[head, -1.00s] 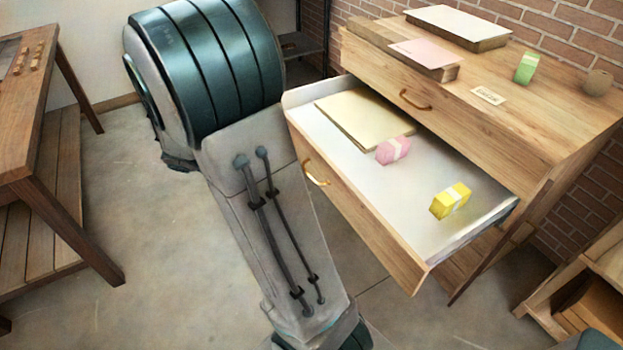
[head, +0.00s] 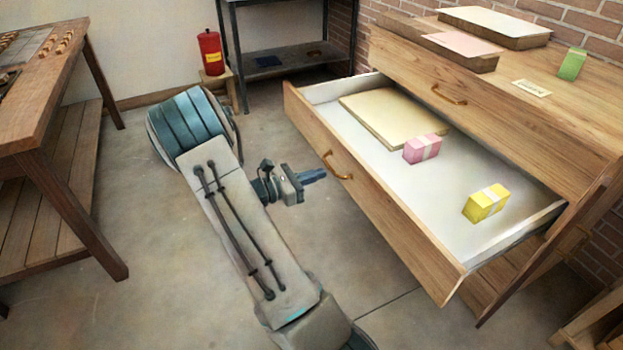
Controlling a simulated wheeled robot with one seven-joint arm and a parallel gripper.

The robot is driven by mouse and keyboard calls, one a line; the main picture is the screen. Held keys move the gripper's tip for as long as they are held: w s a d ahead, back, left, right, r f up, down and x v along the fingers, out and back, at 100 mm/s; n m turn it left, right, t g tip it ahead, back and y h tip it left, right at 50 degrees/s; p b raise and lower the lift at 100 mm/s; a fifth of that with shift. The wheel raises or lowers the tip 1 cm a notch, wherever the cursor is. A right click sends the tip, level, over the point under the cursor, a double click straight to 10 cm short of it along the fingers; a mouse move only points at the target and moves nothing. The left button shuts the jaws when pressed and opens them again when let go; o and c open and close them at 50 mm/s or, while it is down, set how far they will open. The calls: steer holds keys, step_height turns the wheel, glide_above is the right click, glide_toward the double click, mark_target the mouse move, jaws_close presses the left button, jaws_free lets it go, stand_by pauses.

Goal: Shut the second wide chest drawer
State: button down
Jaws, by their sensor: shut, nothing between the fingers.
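The wooden chest's second wide drawer (head: 372,205) is pulled far out, below the closed top drawer (head: 480,112). Its brass handle (head: 337,167) is on its front. In the drawer lie a cream stack of paper (head: 392,115), a pink banded block (head: 422,148) and a yellow banded block (head: 486,203). My gripper (head: 318,175) is shut and empty. It points right towards the drawer front, near the handle in the picture. I cannot tell whether it touches the front.
Paper stacks (head: 494,27), a green block (head: 572,64) and a label (head: 531,88) are on the chest top. A wooden table (head: 40,110) stands at left. A red canister (head: 211,54) and a dark metal shelf (head: 285,68) are behind.

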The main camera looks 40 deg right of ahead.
mark_target(357, 162)
steer(key=b+x, duration=0.1)
steer(key=x, duration=0.8)
steer(key=shift+s+d+b, duration=0.1)
steer(key=shift+s+b, duration=0.05)
steer(key=shift+b, duration=0.2)
steer(key=shift+d, duration=0.35)
